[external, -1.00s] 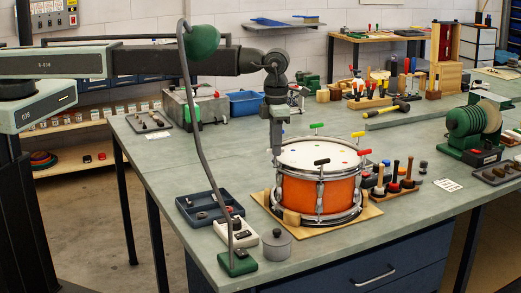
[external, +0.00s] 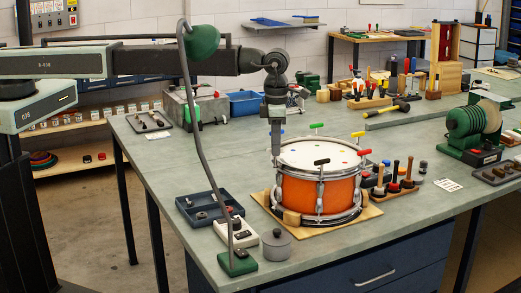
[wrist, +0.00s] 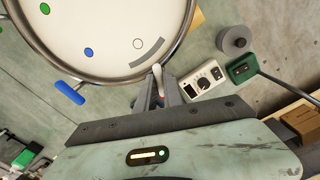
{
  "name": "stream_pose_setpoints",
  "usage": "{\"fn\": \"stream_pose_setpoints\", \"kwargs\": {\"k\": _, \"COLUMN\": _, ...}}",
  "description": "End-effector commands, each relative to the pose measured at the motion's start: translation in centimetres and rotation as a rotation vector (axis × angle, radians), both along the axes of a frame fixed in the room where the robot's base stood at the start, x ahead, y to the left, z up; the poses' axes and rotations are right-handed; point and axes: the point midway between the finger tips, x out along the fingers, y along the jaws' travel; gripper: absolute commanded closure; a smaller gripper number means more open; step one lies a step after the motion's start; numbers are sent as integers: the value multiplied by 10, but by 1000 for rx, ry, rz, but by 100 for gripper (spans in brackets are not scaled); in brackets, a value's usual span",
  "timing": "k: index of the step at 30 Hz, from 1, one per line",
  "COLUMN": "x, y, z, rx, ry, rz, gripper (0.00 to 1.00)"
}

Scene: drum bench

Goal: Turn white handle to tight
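An orange drum (external: 300,192) with a white head stands on a wooden board. T-shaped handles ring its rim: blue (external: 281,133), green (external: 316,126), yellow (external: 358,134), red (external: 364,152) and black (external: 321,162). My gripper (external: 276,152) points down at the drum's left rim. The white handle (wrist: 157,71) shows in the wrist view between the two fingers of my gripper (wrist: 159,88), at the edge of the drum head. The fingers are close together and look shut on it, though contact is partly hidden. The external view hides the white handle behind my gripper.
A grey lidded pot (external: 277,243), a white box with a dial (external: 237,234) and a green lamp base (external: 238,263) stand left of the drum. A dark tray (external: 205,206) lies behind them. Wooden-handled tools (external: 400,180) stand close at the drum's right.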

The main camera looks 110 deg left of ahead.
Motion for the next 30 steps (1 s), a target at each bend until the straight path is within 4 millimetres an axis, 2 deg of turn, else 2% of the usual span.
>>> {"fn": "stream_pose_setpoints", "kwargs": {"k": 1, "x": 0, "y": 0, "z": 0, "rx": 0, "ry": -1, "rz": 0, "gripper": 75}}
{"fn": "stream_pose_setpoints", "kwargs": {"k": 2, "x": 0, "y": 0, "z": 0, "rx": 0, "ry": -1, "rz": 0, "gripper": 67}}
{"fn": "stream_pose_setpoints", "kwargs": {"k": 14, "x": 0, "y": 0, "z": 5, "rx": 0, "ry": 0, "rz": 1, "gripper": 67}}
{"fn": "stream_pose_setpoints", "kwargs": {"k": 17, "x": 0, "y": 0, "z": 16, "rx": 0, "ry": 0, "rz": 1, "gripper": 67}}
{"fn": "stream_pose_setpoints", "kwargs": {"k": 27, "x": 0, "y": 0, "z": 75, "rx": 0, "ry": 0, "rz": 1, "gripper": 67}}
{"fn": "stream_pose_setpoints", "kwargs": {"k": 30, "x": 0, "y": 0, "z": 81, "rx": 0, "ry": 0, "rz": 1, "gripper": 67}}
